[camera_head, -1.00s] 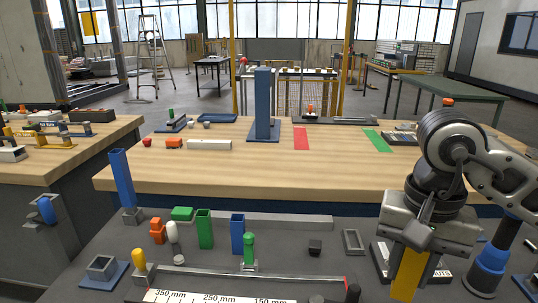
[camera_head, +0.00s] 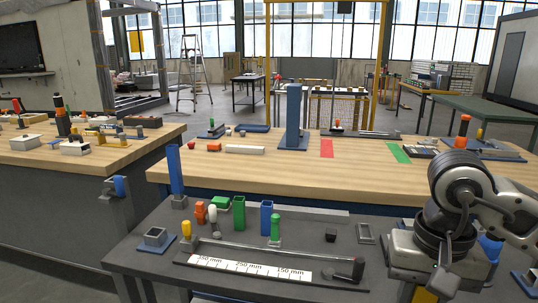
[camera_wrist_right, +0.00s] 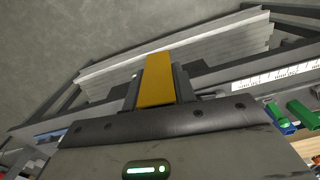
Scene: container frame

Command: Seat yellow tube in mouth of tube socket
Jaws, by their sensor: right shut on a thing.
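The yellow tube (camera_head: 424,295) is held pointing down in my right gripper (camera_head: 428,284), at the lower right of the head view, and its lower part is cut off by the frame edge. In the right wrist view the yellow tube (camera_wrist_right: 157,80) sits between the fingers. A grey square socket (camera_head: 155,236) with an open, empty mouth stands on a blue base plate at the front left of the dark table, likely the tube socket. My right gripper is far to its right, apart from it. My left gripper is not in view.
Between them lie a ruler strip (camera_head: 250,268) and a grey bar (camera_head: 275,252). A wooden bench (camera_head: 330,178) is behind.

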